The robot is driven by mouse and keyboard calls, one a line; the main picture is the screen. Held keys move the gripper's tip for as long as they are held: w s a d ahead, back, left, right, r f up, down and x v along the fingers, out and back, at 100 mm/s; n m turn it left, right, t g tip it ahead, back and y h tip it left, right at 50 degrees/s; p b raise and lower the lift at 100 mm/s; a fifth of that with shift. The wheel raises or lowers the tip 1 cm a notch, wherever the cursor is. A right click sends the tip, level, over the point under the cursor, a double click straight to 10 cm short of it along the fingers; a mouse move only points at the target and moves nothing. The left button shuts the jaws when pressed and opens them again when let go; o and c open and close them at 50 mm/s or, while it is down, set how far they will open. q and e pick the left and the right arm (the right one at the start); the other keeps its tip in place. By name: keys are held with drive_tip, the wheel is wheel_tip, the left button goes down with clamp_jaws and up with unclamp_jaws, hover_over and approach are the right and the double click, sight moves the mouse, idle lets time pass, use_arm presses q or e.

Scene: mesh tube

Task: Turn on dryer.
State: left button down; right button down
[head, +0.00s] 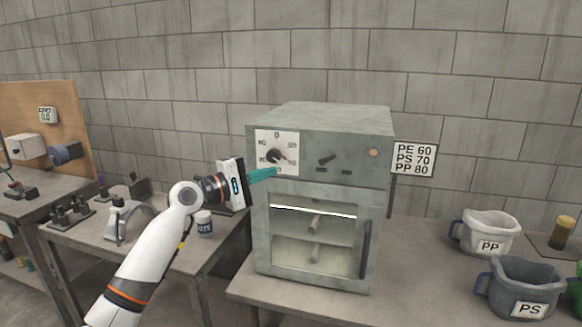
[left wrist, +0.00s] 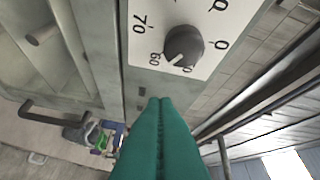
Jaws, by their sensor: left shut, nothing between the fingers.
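The dryer (head: 382,205) is a grey metal box oven on a table, with a glass door and a vertical handle. A black round dial (head: 276,156) sits on a white numbered plate at the upper left of its front. The dial also shows large in the left wrist view (left wrist: 184,44). A smaller dark knob (head: 327,158) is right of the dial, with a pale orange round spot (head: 374,153) at the far right. My left gripper (head: 274,173) has teal fingers, shut and empty, just below the dial. Its fingertips (left wrist: 160,101) look apart from the dial. My right gripper is out of view.
A sign (head: 414,159) reading PE 60, PS 70, PP 80 is beside the dryer. Pitchers marked PP (head: 488,232) and PS (head: 524,288) stand right of it. A white jar (head: 204,224) stands on the left bench. Bare tabletop (head: 415,265) lies between dryer and pitchers.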

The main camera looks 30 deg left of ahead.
sight(328, 159)
use_arm(q)
drive_tip(key=p+x, duration=0.1)
drive_tip(key=x, duration=0.3)
drive_tip(key=p+x, duration=0.2)
drive_tip(key=x, duration=0.2)
drive_tip(key=shift+w+d+r, duration=0.1)
drive_tip(key=shift+w+r, duration=0.15)
drive_tip(key=d+p, duration=0.2)
drive_tip(key=d, duration=0.1)
drive_tip(key=shift+w+r, duration=0.1)
drive_tip(key=shift+r, duration=0.25)
drive_tip(key=shift+d+f+p, duration=0.15)
drive_tip(key=shift+d+p, duration=0.3)
drive_tip(key=shift+d, duration=0.2)
drive_tip(key=shift+a, duration=0.1)
